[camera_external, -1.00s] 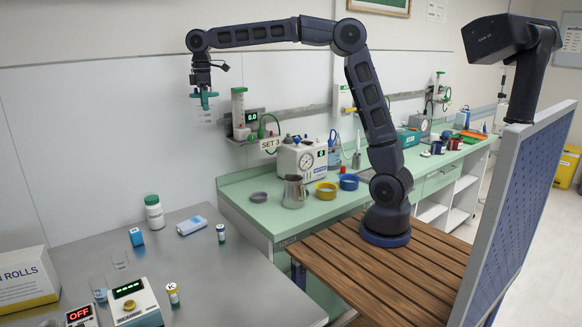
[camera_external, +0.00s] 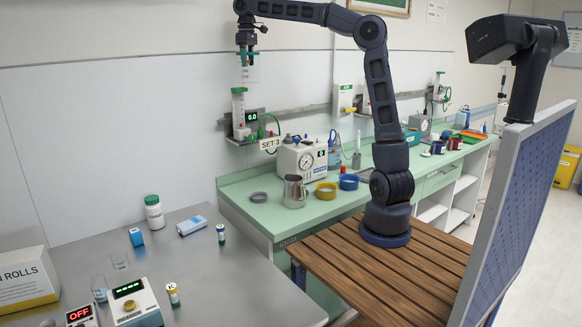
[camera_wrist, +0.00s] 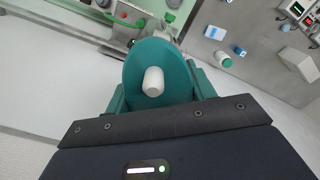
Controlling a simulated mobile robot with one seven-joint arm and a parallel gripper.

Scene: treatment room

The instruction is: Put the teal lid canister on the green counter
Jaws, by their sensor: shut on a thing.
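The teal lid canister is held high in front of the back wall; its teal lid (camera_external: 247,59) shows in the external view, with a faint clear body below. In the wrist view, the round teal lid (camera_wrist: 175,58) with its white knob sits between the fingers. My gripper (camera_external: 246,50) is shut on it, apart from every surface. The green counter (camera_external: 325,207) runs along the wall to the right of and below the gripper. Part of the counter (camera_wrist: 75,12) also shows at the top left of the wrist view.
The counter's near end holds a grey ring (camera_external: 258,197), a metal jug (camera_external: 295,192), a gauge box (camera_external: 303,160) and yellow and blue rings. A wall-mounted flow unit (camera_external: 239,112) stands below the gripper. The grey table (camera_external: 200,275) carries several bottles and boxes.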

